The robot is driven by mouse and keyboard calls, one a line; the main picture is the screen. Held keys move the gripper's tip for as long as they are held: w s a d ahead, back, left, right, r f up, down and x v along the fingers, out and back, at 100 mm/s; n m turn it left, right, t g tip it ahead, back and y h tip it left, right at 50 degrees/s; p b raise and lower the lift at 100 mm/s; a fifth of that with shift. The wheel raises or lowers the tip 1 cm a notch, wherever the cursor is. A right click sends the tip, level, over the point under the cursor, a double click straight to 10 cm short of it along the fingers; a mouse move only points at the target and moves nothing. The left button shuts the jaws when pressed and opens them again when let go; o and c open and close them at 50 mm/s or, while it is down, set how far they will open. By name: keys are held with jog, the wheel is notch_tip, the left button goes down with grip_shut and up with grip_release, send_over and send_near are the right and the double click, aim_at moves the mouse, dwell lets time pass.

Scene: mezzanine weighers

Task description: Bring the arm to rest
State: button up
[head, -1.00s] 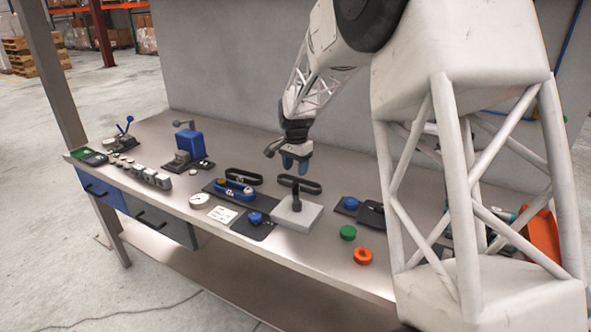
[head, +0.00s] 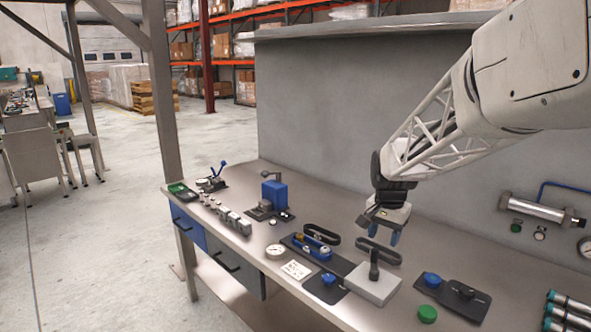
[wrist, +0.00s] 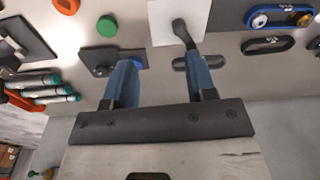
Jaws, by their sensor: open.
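My gripper (head: 395,236) hangs from the arm above the back part of the workbench (head: 340,226), over the area near a black oval belt and a grey block with a black handle. In the wrist view its two blue fingers (wrist: 163,82) stand apart with nothing between them. The fingertips look clear of the bench objects, though the exact height is hard to tell.
Around the gripper are the grey block (head: 372,285), the black oval belt (head: 378,251), a blue-knobbed dark plate (head: 452,296) and a green knob (head: 427,314). A blue press (head: 275,194) stands further left. A grey wall panel (head: 330,120) rises behind the bench.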

jog(key=s+a+r+n+t, duration=0.1)
jog(key=s+a+n, duration=0.1)
jog(key=s, duration=1.4)
jog(key=s+a+n, duration=0.2)
jog(key=s+n, duration=0.3)
jog(key=s, duration=1.2)
jog(key=shift+s+r+n+t, duration=0.3)
jog(key=shift+r+t, duration=0.05)
jog(key=shift+t, duration=0.05)
dwell(0.5)
jog(key=n+g, duration=0.3)
jog(key=n, duration=0.4)
send_over(375, 250)
jog(key=f, duration=0.6)
jog(key=s+f, duration=0.1)
jog(key=f, duration=0.2)
jog(key=shift+f, duration=0.15)
jog(key=shift+w+d+f, duration=0.1)
jog(key=shift+w+f, duration=0.3)
jog(key=shift+w, duration=0.2)
